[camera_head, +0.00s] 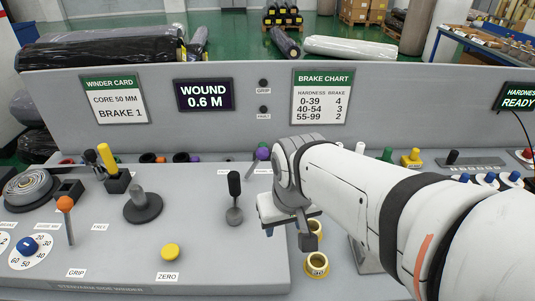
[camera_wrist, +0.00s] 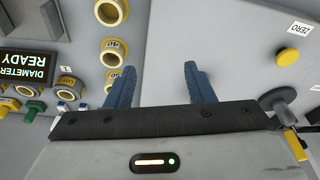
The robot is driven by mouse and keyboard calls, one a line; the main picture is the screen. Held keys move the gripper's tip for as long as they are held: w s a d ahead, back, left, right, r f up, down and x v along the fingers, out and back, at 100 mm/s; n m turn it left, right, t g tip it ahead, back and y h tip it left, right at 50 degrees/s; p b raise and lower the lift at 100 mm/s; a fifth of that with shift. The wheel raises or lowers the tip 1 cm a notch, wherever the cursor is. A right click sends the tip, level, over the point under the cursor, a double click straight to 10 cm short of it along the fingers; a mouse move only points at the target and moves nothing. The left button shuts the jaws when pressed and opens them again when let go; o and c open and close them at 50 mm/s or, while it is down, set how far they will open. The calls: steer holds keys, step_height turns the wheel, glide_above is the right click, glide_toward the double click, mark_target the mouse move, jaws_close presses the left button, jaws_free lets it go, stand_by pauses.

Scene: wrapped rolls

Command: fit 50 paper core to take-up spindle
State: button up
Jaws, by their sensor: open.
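Several pale paper cores with yellow rims stand in a row on the bench. In the wrist view one (camera_wrist: 112,12) is at the top edge, one (camera_wrist: 113,52) is below it, and another is partly hidden behind my left-hand finger. The head view shows the nearest core (camera_head: 317,263) standing upright; its number is too small to read surely. My gripper (camera_wrist: 152,70) is open and empty, with bare grey panel between its fingers; it is beside the cores in the head view (camera_head: 289,236). A grey post on a dark disc (camera_head: 142,207), apparently the take-up spindle, stands bare on the left panel.
A black-knobbed lever (camera_head: 234,195) stands left of my gripper. An orange-knobbed lever (camera_head: 66,222), a yellow ZERO button (camera_head: 171,251) and a blue dial (camera_head: 28,246) are further left. The winder card (camera_head: 115,100) reads core 50 mm, brake 1. The panel around ZERO is clear.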

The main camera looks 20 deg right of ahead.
steer(key=o, duration=0.5)
steer(key=w+d+f+m+h+p, duration=0.1)
steer(key=w+d+f+m, duration=0.2)
steer(key=w+d, duration=0.4)
steer(key=shift+w+f+h, duration=0.25)
steer(key=shift+w+h, duration=0.05)
steer(key=shift+w, duration=0.55)
steer(key=shift+w+d+f+m+t+h+b, duration=0.15)
steer(key=shift+w+d+f+m, duration=0.4)
steer(key=shift+w+d+f, duration=1.1)
steer(key=shift+w+d+f+m+t+h+b, duration=0.15)
steer(key=shift+w+d+f+m, duration=0.5)
steer(key=shift+w+f, duration=1.65)
steer(key=shift+w+d+f+m+t, duration=0.3)
steer(key=shift+w+d+f, duration=0.95)
steer(key=shift+f, duration=1.65)
